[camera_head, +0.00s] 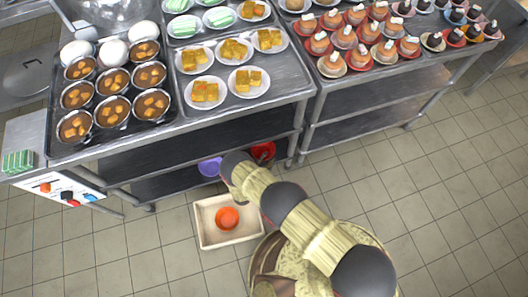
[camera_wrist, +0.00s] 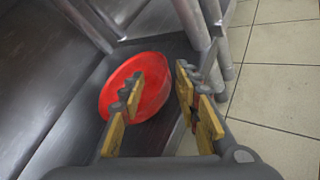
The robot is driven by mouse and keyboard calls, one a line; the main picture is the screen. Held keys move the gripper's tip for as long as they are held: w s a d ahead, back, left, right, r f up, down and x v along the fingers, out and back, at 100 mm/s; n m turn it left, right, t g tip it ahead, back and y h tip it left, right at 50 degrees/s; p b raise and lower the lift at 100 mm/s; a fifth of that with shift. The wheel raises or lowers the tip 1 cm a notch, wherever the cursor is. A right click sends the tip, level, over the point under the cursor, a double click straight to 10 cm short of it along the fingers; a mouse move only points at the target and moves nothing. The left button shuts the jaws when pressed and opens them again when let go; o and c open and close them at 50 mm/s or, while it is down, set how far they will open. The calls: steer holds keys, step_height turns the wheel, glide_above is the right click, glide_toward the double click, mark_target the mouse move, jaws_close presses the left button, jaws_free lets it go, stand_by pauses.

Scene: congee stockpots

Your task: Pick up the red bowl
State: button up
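The red bowl (camera_head: 263,150) is on the lower shelf of the steel cart, near its right end, partly in the shade of the top. In the wrist view the red bowl (camera_wrist: 118,86) is large and close, tilted in the picture. My gripper (camera_wrist: 160,75) is open. One finger appears in front of the bowl's inside and the other just right of its rim, with the right rim showing in the gap. I cannot tell if either finger touches the bowl. In the head view my arm reaches toward the shelf and hides the fingers.
A purple bowl (camera_head: 209,167) is left of the red one. A cream tray (camera_head: 207,239) with an orange-red round thing (camera_head: 227,218) lies on the floor. Cart legs (camera_wrist: 196,22) rise close to my right finger. Tiled floor (camera_head: 400,200) is free at right.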

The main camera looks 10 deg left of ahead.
mark_target(271, 156)
steer(key=b+x, duration=0.2)
steer(key=x, duration=0.1)
steer(key=shift+w+d+f, duration=0.25)
steer(key=shift+d+f, duration=0.05)
steer(key=shift+w+d, duration=0.15)
steer(key=shift+w, duration=0.4)
steer(key=c, duration=0.8)
jaws_close()
